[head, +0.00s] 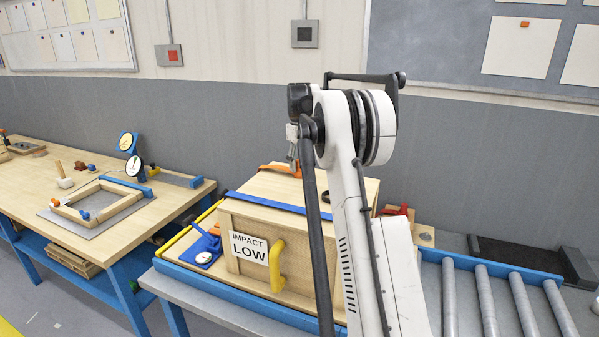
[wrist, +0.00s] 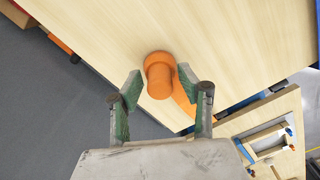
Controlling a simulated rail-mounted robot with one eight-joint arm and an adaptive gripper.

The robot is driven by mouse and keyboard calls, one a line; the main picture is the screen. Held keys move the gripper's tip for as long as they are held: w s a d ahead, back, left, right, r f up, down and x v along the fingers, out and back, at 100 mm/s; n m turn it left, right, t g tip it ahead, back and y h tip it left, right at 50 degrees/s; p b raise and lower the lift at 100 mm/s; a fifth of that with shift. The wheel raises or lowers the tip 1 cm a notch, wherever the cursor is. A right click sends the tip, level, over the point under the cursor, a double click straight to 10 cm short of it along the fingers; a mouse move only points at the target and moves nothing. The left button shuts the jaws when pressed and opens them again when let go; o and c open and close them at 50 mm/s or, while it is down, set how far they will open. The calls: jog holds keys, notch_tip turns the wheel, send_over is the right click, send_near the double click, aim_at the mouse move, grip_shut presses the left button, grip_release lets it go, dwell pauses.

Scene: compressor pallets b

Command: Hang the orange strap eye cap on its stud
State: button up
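The orange strap eye cap (wrist: 160,75) is a round orange knob on the pale wooden crate top, with an orange strap tail running down-right from it in the wrist view. In the head view, orange (head: 280,169) shows on the crate's top near its back edge, partly behind my gripper (head: 294,165). In the wrist view my gripper (wrist: 161,82) is open, its green-padded fingers either side of the cap with small gaps. Whether the fingertips are level with the cap cannot be told. I cannot make out the stud for certain.
The wooden crate (head: 240,215) with an "IMPACT LOW" label, yellow handle (head: 277,265) and blue strap (head: 265,203) stands on a blue-edged bench. A roller conveyor (head: 490,300) lies right. A wooden workbench (head: 40,175) with a frame and gauges stands left.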

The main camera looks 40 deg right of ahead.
aim_at(300, 159)
grip_shut()
jog(key=shift+r+p, duration=1.4)
jog(key=shift+r, duration=1.1)
